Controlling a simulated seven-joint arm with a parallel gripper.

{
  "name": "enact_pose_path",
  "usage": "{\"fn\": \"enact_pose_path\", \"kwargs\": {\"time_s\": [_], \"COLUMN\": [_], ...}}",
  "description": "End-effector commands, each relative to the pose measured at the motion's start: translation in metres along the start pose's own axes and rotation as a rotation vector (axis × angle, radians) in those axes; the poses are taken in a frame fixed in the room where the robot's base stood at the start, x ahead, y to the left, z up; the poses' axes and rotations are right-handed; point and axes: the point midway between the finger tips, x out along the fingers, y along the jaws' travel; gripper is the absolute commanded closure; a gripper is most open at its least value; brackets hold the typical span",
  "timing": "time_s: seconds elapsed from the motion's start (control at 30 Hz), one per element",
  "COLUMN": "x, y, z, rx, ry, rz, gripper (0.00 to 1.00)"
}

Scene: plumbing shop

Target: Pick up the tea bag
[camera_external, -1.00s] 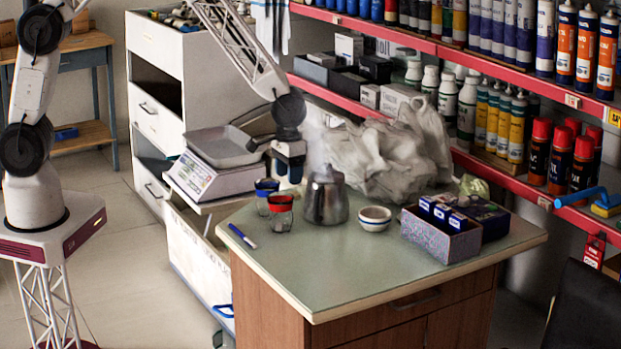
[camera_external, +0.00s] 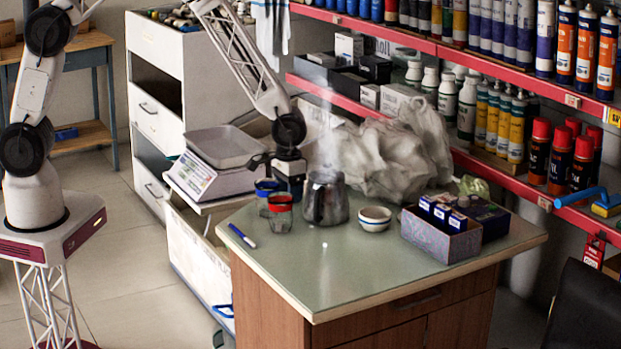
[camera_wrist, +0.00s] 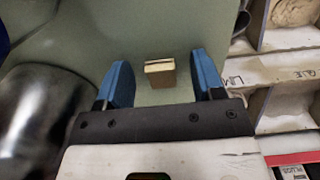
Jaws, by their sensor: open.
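In the wrist view a small tan-gold packet with a dark line along its top (camera_wrist: 160,73), which looks like the tea bag, lies on the green tabletop. My gripper (camera_wrist: 159,57) is open, with one blue finger on each side of the packet and a gap on both sides. The packet is hidden there.
A steaming metal pot (camera_external: 326,200) stands close beside my gripper. A bowl (camera_external: 375,219) and a box of packets (camera_external: 440,240) are farther right. The table's front is mostly clear.

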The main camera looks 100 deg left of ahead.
Motion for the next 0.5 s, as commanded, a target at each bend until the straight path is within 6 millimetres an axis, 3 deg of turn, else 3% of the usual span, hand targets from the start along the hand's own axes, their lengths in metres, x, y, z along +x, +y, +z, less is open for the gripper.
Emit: {"fn": "enact_pose_path", "kwargs": {"time_s": [0.5], "x": [0.0001], "y": [0.0000], "z": [0.0001], "rx": [0.000], "ry": [0.000], "rz": [0.000], "gripper": [0.38]}}
